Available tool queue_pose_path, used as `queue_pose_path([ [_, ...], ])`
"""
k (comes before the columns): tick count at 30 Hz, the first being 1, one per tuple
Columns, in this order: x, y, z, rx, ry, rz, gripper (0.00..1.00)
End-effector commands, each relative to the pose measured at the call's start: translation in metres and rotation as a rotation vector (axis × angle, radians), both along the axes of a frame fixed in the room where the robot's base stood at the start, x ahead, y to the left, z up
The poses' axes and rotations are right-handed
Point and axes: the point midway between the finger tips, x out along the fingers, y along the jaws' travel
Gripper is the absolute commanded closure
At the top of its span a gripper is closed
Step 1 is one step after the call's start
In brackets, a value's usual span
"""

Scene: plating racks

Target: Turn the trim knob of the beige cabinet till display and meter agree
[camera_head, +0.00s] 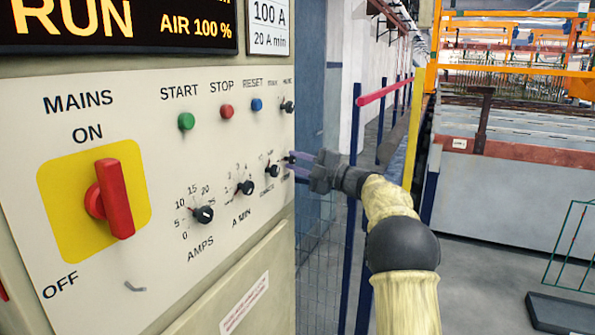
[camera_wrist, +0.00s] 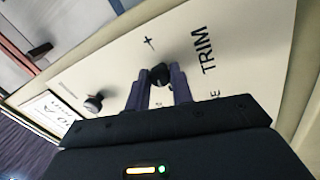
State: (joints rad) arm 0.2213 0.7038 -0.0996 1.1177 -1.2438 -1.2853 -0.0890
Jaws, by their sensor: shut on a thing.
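The beige cabinet (camera_head: 150,290) fills the left of the head view. My gripper (camera_head: 291,167) reaches its panel's right edge from the right. In the wrist view the black trim knob (camera_wrist: 160,75) sits between my two fingers, beside the word TRIM and a plus mark. My gripper (camera_wrist: 163,82) is shut on this knob. In the head view the knob is not clearly visible at the fingertips. The display (camera_head: 120,25) is cut off at the top and reads RUN and AIR 100 %. No meter is clearly in view.
Several black knobs, including the AMPS knob (camera_head: 204,214), lie left of my gripper. Green START (camera_head: 186,121), red STOP (camera_head: 227,111) and blue RESET (camera_head: 257,104) buttons sit above. A red mains switch (camera_head: 113,199) projects at left. Blue posts and mesh fencing stand behind my arm.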

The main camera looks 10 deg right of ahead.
Motion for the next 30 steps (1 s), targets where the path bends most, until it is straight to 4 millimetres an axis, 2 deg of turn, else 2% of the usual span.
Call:
queue_pose_path([
  [1, 0.0002, -0.0004, -0.0043, -0.009, -0.005, 0.002, 1.0],
  [15, 0.0003, -0.0004, -0.0035, -0.022, -0.019, 0.002, 1.0],
  [16, 0.0003, -0.0005, -0.0036, -0.022, -0.019, 0.002, 0.75],
  [19, 0.0003, -0.0004, -0.0033, -0.021, -0.02, 0.001, 0.55],
  [30, -0.0016, -0.0032, -0.0022, -0.02, -0.022, 0.0, 0.55],
])
